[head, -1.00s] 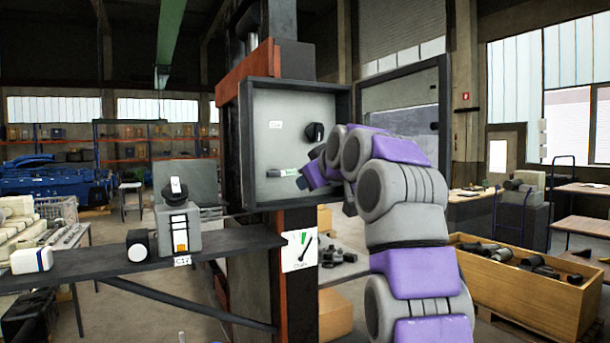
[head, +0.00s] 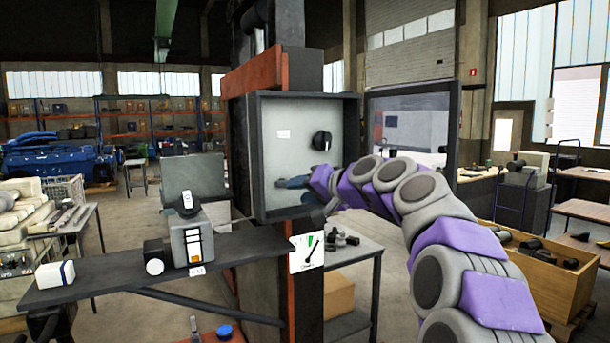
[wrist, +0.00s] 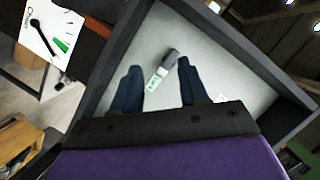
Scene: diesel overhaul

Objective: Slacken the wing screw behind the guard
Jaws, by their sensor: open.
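An open grey cabinet (head: 268,100) stands on a post, its framed door (head: 455,102) swung to the right. On its back panel sits a black knob-like part (head: 321,140); I cannot tell whether it is the wing screw. Lower on the panel, the wrist view shows a grey handle-like part (wrist: 170,56) with a green-and-white tag (wrist: 156,80). My gripper (head: 288,182) reaches into the cabinet's lower part, below the black knob. In the wrist view, my gripper (wrist: 160,75) is open, its dark fingers on either side of the tagged part, not visibly closed on it.
The cabinet's side walls and lower lip surround my gripper closely. A dark shelf (head: 110,278) at left carries a grey device (head: 188,238) and a small white box (head: 55,275). A wooden crate (head: 530,280) stands at right.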

